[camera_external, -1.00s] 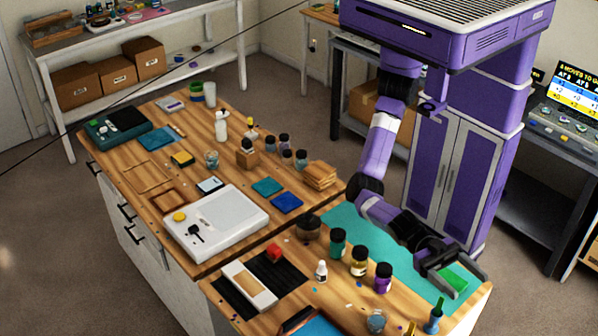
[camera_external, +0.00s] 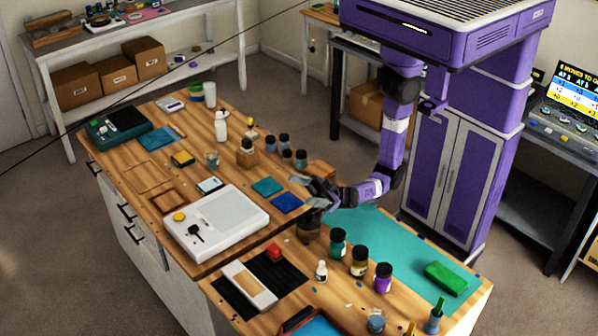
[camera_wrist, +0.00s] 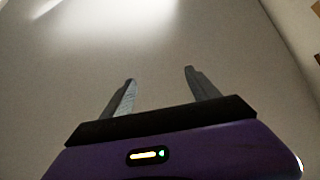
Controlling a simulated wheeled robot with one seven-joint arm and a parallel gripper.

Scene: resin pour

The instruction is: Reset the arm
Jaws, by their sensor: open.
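A green block (camera_external: 445,279) lies on the teal mat (camera_external: 370,232) at the right end of the bench, away from my gripper.
Dark-capped jars, green (camera_external: 337,243), yellow (camera_external: 359,262) and purple (camera_external: 383,278), stand in front of the mat. A blue tile (camera_external: 287,202) and a teal tile (camera_external: 267,187) lie left of my gripper. A white scale-like device (camera_external: 225,218) sits farther left. Much of the teal mat is clear.

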